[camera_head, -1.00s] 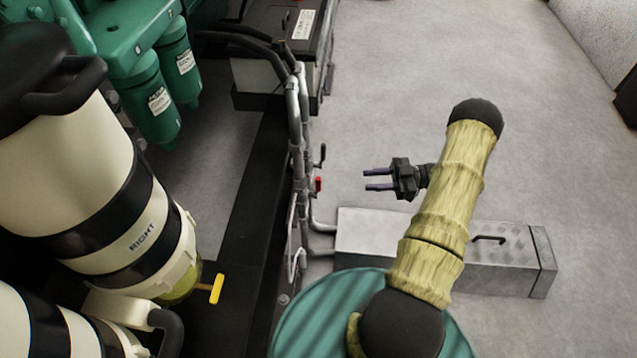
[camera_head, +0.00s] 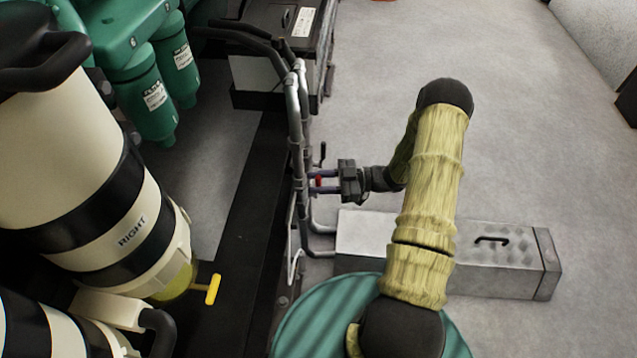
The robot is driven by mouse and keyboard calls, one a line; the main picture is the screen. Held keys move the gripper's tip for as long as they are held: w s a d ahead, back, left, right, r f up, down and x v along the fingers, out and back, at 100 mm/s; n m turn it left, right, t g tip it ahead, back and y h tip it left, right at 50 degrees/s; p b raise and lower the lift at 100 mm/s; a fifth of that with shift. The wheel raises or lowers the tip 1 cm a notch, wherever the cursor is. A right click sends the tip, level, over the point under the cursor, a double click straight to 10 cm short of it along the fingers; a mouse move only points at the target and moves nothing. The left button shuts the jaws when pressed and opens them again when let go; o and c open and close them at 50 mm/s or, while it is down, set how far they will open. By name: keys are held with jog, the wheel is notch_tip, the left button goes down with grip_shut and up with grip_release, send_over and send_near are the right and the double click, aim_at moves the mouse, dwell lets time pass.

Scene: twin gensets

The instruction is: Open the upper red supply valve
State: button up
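The red valve handle (camera_head: 319,181) is a small red piece beside the grey vertical pipes (camera_head: 297,150) at the edge of the black frame. My gripper (camera_head: 318,182) reaches in from the right with its two fingers apart. One finger is above the red handle and one below it in the picture, so the handle shows between them. I cannot tell whether the fingers touch it. The fingertips end close to the pipes. Only one red handle shows here.
A black lever (camera_head: 323,153) stands just above my fingers. A metal box with a handle (camera_head: 450,255) lies on the floor below my arm. The floor (camera_head: 540,130) at right is clear.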

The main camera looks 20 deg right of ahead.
grip_shut()
jog(key=shift+w+r+p, duration=0.1)
jog(key=shift+p, duration=0.35)
jog(key=shift+w+m, duration=0.1)
jog(key=shift+m, duration=0.3)
grip_release()
